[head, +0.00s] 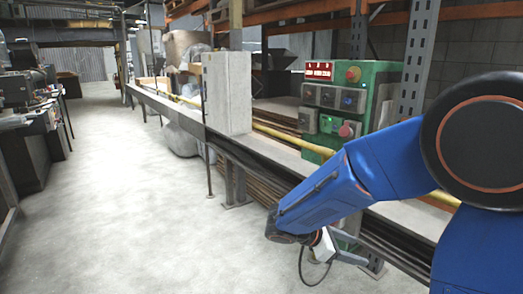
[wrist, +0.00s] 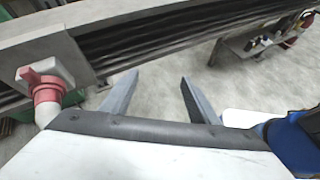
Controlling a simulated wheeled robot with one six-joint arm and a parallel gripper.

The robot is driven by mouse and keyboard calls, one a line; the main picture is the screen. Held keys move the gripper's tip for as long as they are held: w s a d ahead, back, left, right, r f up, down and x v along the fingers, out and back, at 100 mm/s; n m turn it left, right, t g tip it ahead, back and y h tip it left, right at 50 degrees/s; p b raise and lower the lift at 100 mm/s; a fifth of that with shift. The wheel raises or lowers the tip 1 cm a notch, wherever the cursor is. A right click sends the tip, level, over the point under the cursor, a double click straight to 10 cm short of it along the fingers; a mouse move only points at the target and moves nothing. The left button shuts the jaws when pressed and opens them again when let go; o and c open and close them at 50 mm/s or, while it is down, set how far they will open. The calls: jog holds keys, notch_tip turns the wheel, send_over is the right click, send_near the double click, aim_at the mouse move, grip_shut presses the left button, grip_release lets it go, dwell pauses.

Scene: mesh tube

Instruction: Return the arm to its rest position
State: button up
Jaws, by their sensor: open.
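My blue arm reaches in from the right side of the head view and bends down beside the long grey bench. My gripper (head: 352,258) hangs low at the end of it, in front of the bench's side, partly hidden behind my wrist. In the wrist view, my gripper (wrist: 158,80) shows two grey fingers spread apart with nothing between them. Grey floor and the dark ribbed side of a long beam show beyond the fingertips.
The long bench (head: 275,158) runs away along the right. A green control box (head: 340,105) with buttons stands on it, close to my arm. A red fitting (wrist: 45,85) shows at left in the wrist view. The floor (head: 130,190) at left is clear.

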jog(key=s+d+r+m+g+y, duration=0.1)
jog(key=s+d+m+y, duration=0.25)
jog(key=s, duration=0.25)
jog(key=s+d+r+m+g+y, duration=0.1)
jog(key=s+d+m+y, duration=0.1)
jog(key=s+m, duration=0.35)
jog(key=s+a+r+m+t+y, duration=0.1)
jog(key=s+r+m+t+y, duration=0.1)
jog(key=s+m+y, duration=0.1)
jog(key=s+a+r+m+t+y, duration=0.1)
jog(key=s+a+m+t+y, duration=0.1)
jog(key=s+m, duration=0.4)
jog(key=shift+s+a+r+t+y, duration=0.25)
jog(key=shift+s+r+t+y, duration=0.2)
jog(key=shift+s+y, duration=0.3)
dwell(0.5)
